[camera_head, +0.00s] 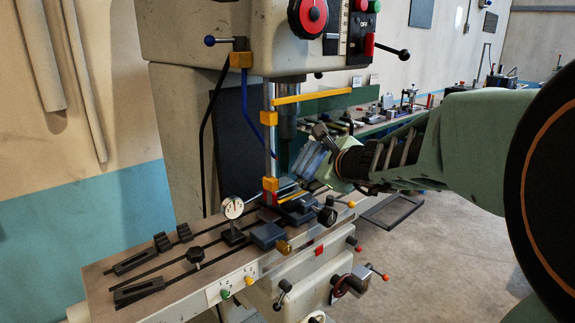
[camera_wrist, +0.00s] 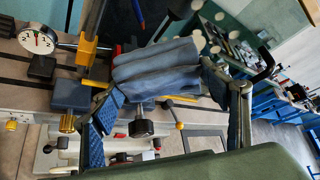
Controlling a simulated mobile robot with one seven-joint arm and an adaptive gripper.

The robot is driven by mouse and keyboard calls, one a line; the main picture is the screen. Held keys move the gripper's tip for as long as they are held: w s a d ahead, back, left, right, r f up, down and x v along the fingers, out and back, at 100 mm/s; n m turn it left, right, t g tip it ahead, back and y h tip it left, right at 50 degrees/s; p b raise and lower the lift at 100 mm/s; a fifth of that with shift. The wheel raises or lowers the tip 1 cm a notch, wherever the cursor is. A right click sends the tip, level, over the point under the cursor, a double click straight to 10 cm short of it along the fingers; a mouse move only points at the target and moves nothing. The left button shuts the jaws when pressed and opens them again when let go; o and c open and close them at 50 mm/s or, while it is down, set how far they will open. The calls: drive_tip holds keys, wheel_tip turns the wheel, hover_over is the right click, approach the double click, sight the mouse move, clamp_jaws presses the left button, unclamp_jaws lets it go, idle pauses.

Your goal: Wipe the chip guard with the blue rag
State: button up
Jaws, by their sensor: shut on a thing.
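The blue rag (camera_wrist: 158,66) is a folded, blue-grey cloth bundle, held between the two fingers of my gripper (camera_wrist: 163,92) in the wrist view. In the head view the rag (camera_head: 308,162) shows at the tip of my gripper (camera_head: 318,158), beside the machine's spindle and above the vise. A yellow bar (camera_head: 313,96) reaches right from the upright post with yellow clamps; it may be the chip guard's top edge. I cannot make out a clear panel below it, nor tell whether the rag touches the guard.
The machine table (camera_head: 190,268) carries a dial gauge (camera_head: 232,207), clamps and a dark vise (camera_head: 298,207). The machine head (camera_head: 225,35) stands above, with a lever at right. A cluttered bench (camera_head: 400,112) runs behind. Open floor (camera_head: 440,255) lies at right.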

sight(311, 146)
drive_tip(key=shift+w+a, duration=0.35)
drive_tip(key=shift+w, duration=0.05)
drive_tip(key=shift+d, duration=0.1)
drive_tip(key=shift+w+d, duration=0.6)
drive_tip(key=shift+d, duration=0.25)
drive_tip(key=shift+w+d, duration=0.55)
drive_tip(key=shift+d, duration=0.3)
drive_tip(key=shift+w+d+r+p, duration=1.15)
drive_tip(key=shift+w+d+p, duration=0.05)
drive_tip(key=shift+w+d, duration=0.15)
drive_tip(key=shift+s+a+f+b, duration=0.1)
drive_tip(key=shift+s+a+b, duration=0.4)
drive_tip(key=shift+s+a, duration=0.45)
drive_tip(key=shift+s+a+r+b, duration=0.1)
drive_tip(key=shift+s+a+b, duration=0.35)
drive_tip(key=shift+s+a, duration=0.55)
drive_tip(key=shift+s+a+f+b, duration=0.1)
drive_tip(key=shift+s+a+b, duration=0.45)
drive_tip(key=shift+a, duration=0.7)
drive_tip(key=shift+r+p, duration=1.05)
drive_tip(key=shift+r, duration=0.05)
drive_tip(key=w+d, duration=0.4)
drive_tip(key=d, duration=0.2)
drive_tip(key=shift+w+d, duration=0.25)
drive_tip(key=shift+w, duration=0.15)
